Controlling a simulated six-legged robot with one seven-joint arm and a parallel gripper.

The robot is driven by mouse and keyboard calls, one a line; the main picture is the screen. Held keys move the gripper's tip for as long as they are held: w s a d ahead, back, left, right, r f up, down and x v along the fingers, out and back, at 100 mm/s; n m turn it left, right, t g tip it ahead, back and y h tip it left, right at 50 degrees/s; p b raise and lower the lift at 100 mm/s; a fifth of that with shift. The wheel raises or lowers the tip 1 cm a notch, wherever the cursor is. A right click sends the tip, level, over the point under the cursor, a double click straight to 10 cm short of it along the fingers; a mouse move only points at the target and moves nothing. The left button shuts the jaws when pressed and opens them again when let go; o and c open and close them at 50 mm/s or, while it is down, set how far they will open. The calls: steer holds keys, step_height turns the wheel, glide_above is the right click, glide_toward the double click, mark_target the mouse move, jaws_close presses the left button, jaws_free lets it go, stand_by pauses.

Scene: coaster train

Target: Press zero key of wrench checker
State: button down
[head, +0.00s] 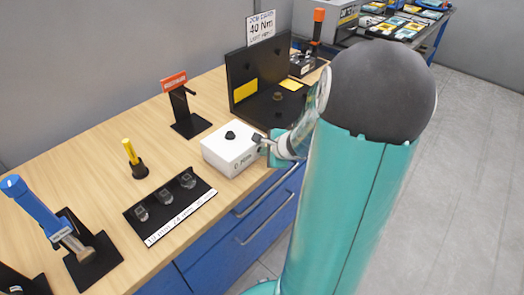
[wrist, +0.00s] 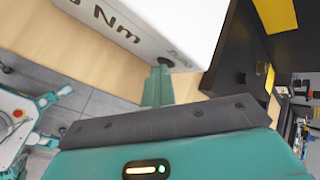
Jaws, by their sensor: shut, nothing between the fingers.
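The wrench checker is a white box (head: 229,151) with a black knob on top, standing near the bench's front edge. A small dark key (wrist: 166,62) shows at the lower edge of that face. My gripper (head: 262,142) is at the box's right side in the head view. Its shut, empty fingers (wrist: 159,72) reach up to the key in the wrist view. I cannot tell whether the tips touch it or whether it is pressed.
A black stand (head: 240,78) with yellow patches is behind the checker. A red-labelled post (head: 186,105), a yellow-handled tool (head: 132,158), a black strip (head: 168,208) with small parts and a blue wrench (head: 42,208) stand leftward. Blue drawers (head: 240,222) are below; floor is free at right.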

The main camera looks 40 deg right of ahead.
steer(key=shift+s+a+r, duration=0.15)
steer(key=shift+s+a, duration=0.05)
steer(key=shift+s, duration=0.2)
steer(key=s, duration=0.6)
steer(key=shift+d, duration=0.35)
steer(key=shift+s, duration=0.1)
steer(key=s+d+m+t+y, duration=0.1)
steer(key=s+m+t+y, duration=0.1)
steer(key=s+m+t, duration=0.6)
steer(key=shift+f+m+t+y, duration=0.3)
steer(key=shift+m, duration=0.6)
